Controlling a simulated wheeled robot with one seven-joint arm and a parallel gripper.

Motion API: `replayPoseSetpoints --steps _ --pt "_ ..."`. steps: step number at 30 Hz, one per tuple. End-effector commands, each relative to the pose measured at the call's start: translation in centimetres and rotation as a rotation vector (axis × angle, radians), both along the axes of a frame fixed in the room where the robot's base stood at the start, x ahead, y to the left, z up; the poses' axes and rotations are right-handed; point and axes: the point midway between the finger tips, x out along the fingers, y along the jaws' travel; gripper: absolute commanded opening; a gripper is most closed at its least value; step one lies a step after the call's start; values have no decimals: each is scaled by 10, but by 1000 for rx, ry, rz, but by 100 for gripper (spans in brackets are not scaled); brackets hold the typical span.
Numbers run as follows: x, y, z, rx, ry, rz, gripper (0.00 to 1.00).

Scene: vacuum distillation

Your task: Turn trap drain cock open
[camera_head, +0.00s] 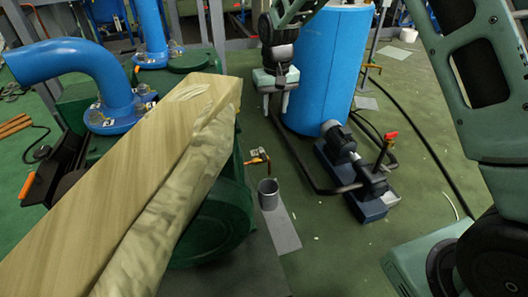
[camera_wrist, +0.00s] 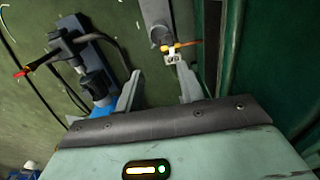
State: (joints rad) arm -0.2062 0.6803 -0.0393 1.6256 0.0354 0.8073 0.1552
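A small cock with an orange-yellow lever (camera_head: 258,157), which I take to be the trap drain cock, sits low at the side of the green equipment, above a grey cup (camera_head: 268,192). In the wrist view its lever (camera_wrist: 183,44) lies just beyond the right fingertip, with the cup (camera_wrist: 159,36) close behind. My gripper (camera_head: 275,108) hangs pointing down beside the blue tank, above and beyond the cock in the head view. Its fingers (camera_wrist: 160,76) are apart with nothing between them. I see no contact with the lever.
A blue tank (camera_head: 325,70) stands right of my gripper. A pump (camera_head: 350,165) with a red-handled valve (camera_head: 387,139) and black hoses is on the floor. A long wood-textured beam (camera_head: 130,160) and a blue pipe (camera_head: 75,62) fill the left. Green floor (camera_head: 330,245) is clear at front.

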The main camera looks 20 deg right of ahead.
Motion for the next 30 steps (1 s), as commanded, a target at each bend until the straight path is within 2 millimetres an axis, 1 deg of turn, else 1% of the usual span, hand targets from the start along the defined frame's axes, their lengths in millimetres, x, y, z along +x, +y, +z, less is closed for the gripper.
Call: replayPoseSetpoints --steps 1,4,8,11,14,24,30 --pt "10 8 -8 -2 11 2 38" --pt "21 18 -16 -5 24 4 38" --pt "26 23 -23 -7 30 3 38" --pt "26 23 -33 -7 31 3 38" --pt "25 23 -50 -7 32 3 38" --pt "25 22 -122 -7 32 3 38" --pt "25 22 -160 -7 31 3 38"
